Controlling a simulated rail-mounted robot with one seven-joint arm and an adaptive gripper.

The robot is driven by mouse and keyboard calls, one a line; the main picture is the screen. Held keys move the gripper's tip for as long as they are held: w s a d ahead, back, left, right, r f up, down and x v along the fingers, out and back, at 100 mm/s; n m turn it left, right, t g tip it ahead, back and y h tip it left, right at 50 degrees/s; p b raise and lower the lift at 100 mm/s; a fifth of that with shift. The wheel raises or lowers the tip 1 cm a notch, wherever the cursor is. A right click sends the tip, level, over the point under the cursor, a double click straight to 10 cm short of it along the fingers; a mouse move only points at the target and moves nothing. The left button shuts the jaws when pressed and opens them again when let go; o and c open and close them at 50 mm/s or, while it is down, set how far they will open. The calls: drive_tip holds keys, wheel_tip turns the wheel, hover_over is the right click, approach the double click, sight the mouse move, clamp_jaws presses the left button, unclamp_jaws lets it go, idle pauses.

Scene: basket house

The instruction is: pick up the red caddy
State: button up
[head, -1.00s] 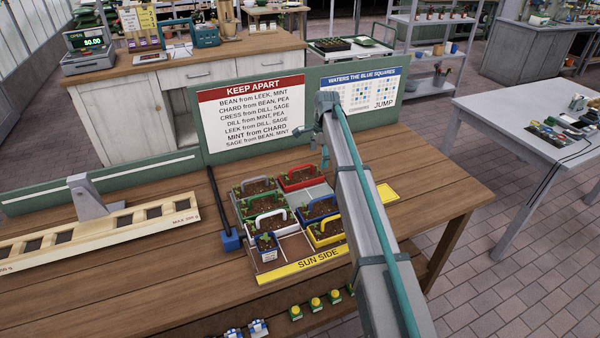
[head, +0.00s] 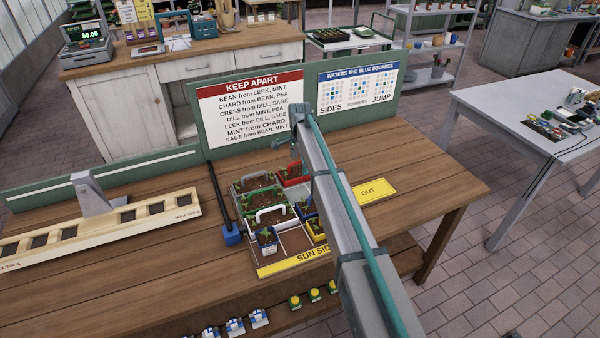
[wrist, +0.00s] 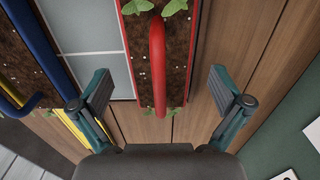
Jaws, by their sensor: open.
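The red caddy (head: 291,175) stands in the back row of the caddy tray, partly hidden by my arm in the head view. It is a soil-filled box with green seedlings and a red handle. In the wrist view the red caddy (wrist: 128,95) fills the top middle, and its arched red handle (wrist: 158,65) runs lengthwise between my fingers. My gripper (wrist: 160,92) is open, with one finger to each side of the handle and nothing held. Whether the fingertips are level with the handle I cannot tell.
A blue caddy (wrist: 35,65) and part of a yellow one are to the left in the wrist view, past an empty grey tray cell (wrist: 95,45). Grey and green caddies stand left of the red one in the head view. The green sign board (head: 292,100) rises behind.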

sight(300, 171)
drive_tip(key=shift+f+p, duration=0.65)
drive_tip(key=shift+f, duration=1.25)
drive_tip(key=c, duration=1.3)
drive_tip(key=shift+r, duration=0.1)
drive_tip(key=shift+c, duration=0.2)
